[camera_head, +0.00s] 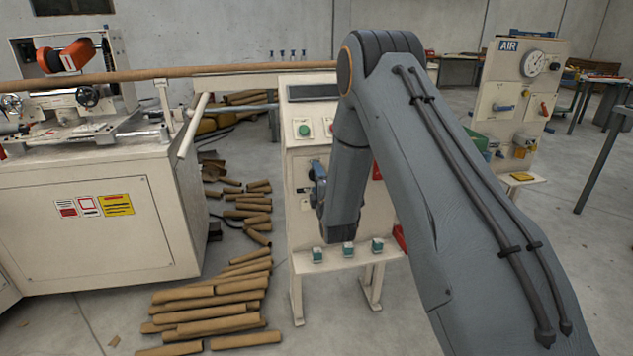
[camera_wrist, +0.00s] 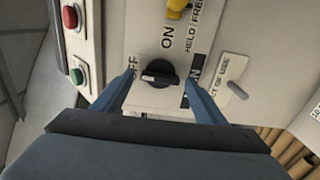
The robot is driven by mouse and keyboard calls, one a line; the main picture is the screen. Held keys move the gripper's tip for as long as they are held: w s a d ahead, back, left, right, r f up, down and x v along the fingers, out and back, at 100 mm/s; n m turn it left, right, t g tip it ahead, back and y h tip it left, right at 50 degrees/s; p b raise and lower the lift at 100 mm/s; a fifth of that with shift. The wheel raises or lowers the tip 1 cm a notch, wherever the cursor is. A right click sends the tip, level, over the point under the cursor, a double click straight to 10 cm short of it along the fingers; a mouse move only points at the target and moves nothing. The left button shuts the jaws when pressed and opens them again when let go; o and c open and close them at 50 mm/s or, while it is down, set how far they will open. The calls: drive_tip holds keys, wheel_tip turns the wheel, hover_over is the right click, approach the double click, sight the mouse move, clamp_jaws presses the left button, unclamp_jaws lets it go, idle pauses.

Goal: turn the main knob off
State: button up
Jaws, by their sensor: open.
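The main knob (camera_wrist: 160,73) is a black rotary knob on a pale panel plate, with a bar-like grip. My gripper (camera_wrist: 157,82) is open, with one blue finger on each side of the knob. Gaps show between the fingers and the knob; I cannot tell how far the tips are from the panel. In the head view my arm hides the knob on the control cabinet (camera_head: 307,235).
A red button (camera_wrist: 69,17) and a green button (camera_wrist: 77,76) sit left of the knob. Cardboard tubes (camera_head: 215,310) lie on the floor left of the cabinet.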

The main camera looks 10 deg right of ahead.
drive_tip(key=s, duration=0.7)
drive_tip(key=shift+s, duration=0.4)
drive_tip(key=s+r+m+g+p, duration=0.3)
drive_tip(key=s+m+g, duration=0.6)
drive_tip(key=s, duration=1.1)
drive_tip(key=s+r+m+g+p, duration=0.3)
drive_tip(key=s+r+m+g, duration=0.3)
drive_tip(key=s, duration=1.5)
drive_tip(key=m+g, duration=0.3)
drive_tip(key=shift+s, duration=0.1)
